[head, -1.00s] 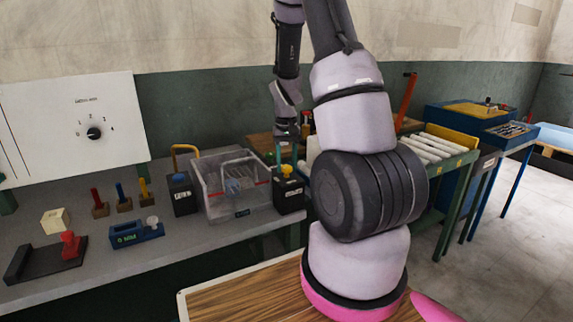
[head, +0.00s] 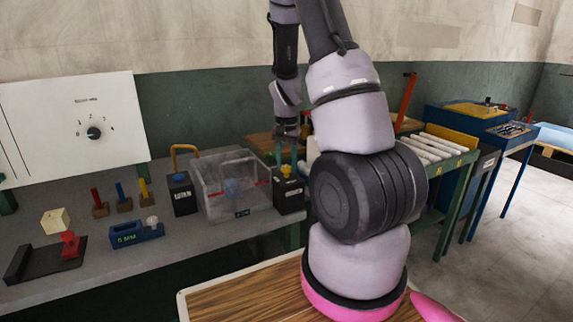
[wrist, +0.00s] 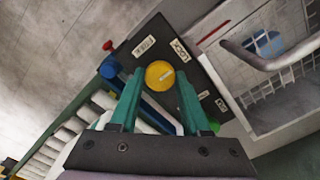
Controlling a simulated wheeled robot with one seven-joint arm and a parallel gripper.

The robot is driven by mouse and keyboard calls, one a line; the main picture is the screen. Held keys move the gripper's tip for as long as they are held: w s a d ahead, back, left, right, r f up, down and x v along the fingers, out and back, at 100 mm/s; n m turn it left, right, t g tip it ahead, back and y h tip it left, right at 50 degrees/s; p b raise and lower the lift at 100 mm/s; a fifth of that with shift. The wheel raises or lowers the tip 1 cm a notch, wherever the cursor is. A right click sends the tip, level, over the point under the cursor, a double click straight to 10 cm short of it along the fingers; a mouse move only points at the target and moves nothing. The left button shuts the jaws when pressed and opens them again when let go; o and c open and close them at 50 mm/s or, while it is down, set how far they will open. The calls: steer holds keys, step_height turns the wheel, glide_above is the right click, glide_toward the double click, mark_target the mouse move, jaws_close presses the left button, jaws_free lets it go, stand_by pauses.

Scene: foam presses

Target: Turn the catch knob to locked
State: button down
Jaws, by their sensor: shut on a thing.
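The yellow catch knob (wrist: 160,75) sits on top of a black box (wrist: 200,80) in the wrist view. A pale line on the knob slants toward the upper right; I cannot tell whether it lines up with the LOCK label (wrist: 180,49). My gripper (wrist: 160,80) has its two green fingers on either side of the knob, shut on it. In the head view the black box (head: 290,201) stands at the right end of the grey bench, with the knob (head: 286,169) on top. My gripper (head: 286,158) reaches down to it from above.
A clear bin (head: 212,205) with a blue thing inside stands directly left of the box; its handle (wrist: 285,57) is close by in the wrist view. Another black box (head: 182,195) stands beyond the bin. A roller conveyor (head: 440,150) lies to the right.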

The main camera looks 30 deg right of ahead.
mark_target(286, 167)
steer(key=shift+c, duration=1.8)
jaws_free()
step_height(286, 167, up, 11)
steer(key=shift+f, duration=0.1)
steer(key=s+a+r+n+t+y, duration=0.1)
steer(key=s+a+r+n+t, duration=0.1)
steer(key=s+a+r, duration=0.4)
steer(key=s+a+r+n+t+y, duration=0.1)
steer(key=s+a+r+t, duration=0.4)
steer(key=s+r, duration=0.8)
steer(key=shift+s+a+r+n, duration=0.3)
steer(key=shift+a+r+n, duration=0.2)
steer(key=shift+a+n, duration=0.4)
